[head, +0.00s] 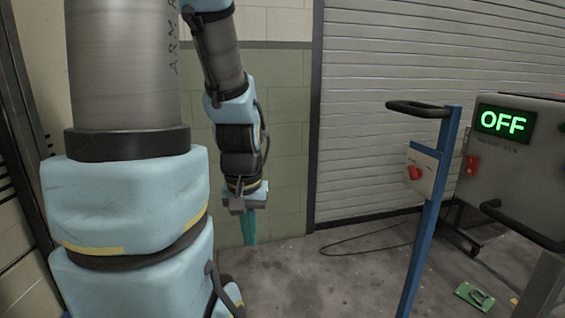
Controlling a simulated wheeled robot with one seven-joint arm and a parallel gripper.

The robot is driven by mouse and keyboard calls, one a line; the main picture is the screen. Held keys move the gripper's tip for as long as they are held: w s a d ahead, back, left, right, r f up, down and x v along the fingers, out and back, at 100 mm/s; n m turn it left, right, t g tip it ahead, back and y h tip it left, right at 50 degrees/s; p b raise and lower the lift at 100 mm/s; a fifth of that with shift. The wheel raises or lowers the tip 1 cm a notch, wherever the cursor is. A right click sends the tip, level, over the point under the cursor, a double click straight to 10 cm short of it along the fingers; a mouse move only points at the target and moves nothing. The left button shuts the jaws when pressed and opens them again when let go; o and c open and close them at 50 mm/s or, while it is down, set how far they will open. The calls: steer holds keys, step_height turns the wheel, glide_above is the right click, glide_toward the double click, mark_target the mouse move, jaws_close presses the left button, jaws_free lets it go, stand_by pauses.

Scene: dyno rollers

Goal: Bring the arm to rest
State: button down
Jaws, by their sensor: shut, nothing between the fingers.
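My arm, in light blue and grey, fills the left of the head view. Its far end hangs down in front of the green block wall. My gripper (249,228) points down at the end of the arm, with teal fingers that are shut and empty. It hangs in the air, apart from the wall and the other things in view.
A blue post (430,215) with a black handle and a red switch (414,173) stands right of centre. Behind it, a grey cabinet (485,175) has a screen (503,122) reading OFF. A green object (474,297) lies on the floor (330,285). A roller shutter (360,130) closes the back.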

step_height(320, 180, up, 15)
steer(key=p, duration=1.3)
steer(key=shift+f, duration=0.15)
stand_by(0.7)
